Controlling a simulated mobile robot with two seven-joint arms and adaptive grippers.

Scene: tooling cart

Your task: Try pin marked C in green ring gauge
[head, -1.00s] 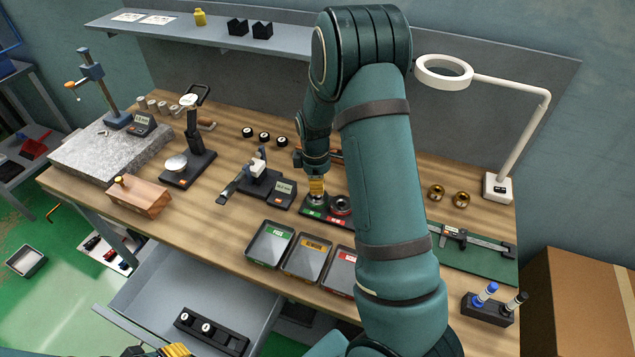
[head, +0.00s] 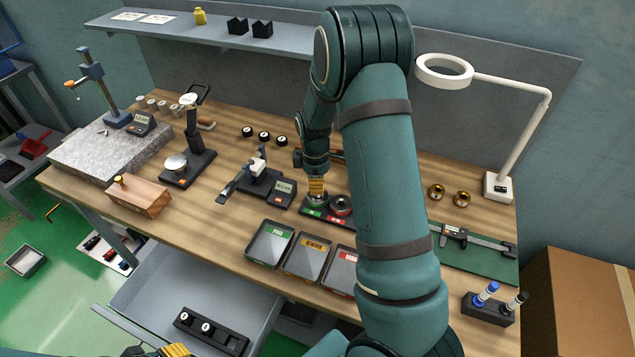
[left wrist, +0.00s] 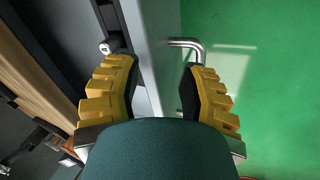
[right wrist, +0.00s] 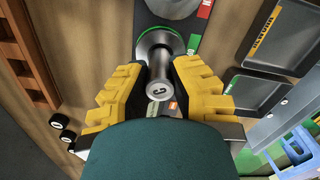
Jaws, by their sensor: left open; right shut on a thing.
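My right gripper (right wrist: 158,88) is shut on the pin marked C (right wrist: 159,88), a grey metal cylinder with the letter on its end, in the right wrist view. The green ring gauge (right wrist: 160,42) is right beyond the pin's far end; I cannot tell whether the tip is inside it. In the head view the right gripper (head: 316,186) is directly above the green ring gauge (head: 315,203), which stands on a dark base beside a red ring gauge (head: 341,205). My left gripper (left wrist: 163,85) is open by the drawer's bar handle (left wrist: 187,45), with nothing between its fingers.
Trays marked green (head: 270,245), amber (head: 307,258) and red (head: 342,270) lie in front of the gauges. An open drawer (head: 150,290) holds a black pin block (head: 211,331). A digital instrument (head: 268,188) stands left of the gauges, a caliper (head: 470,240) to the right.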

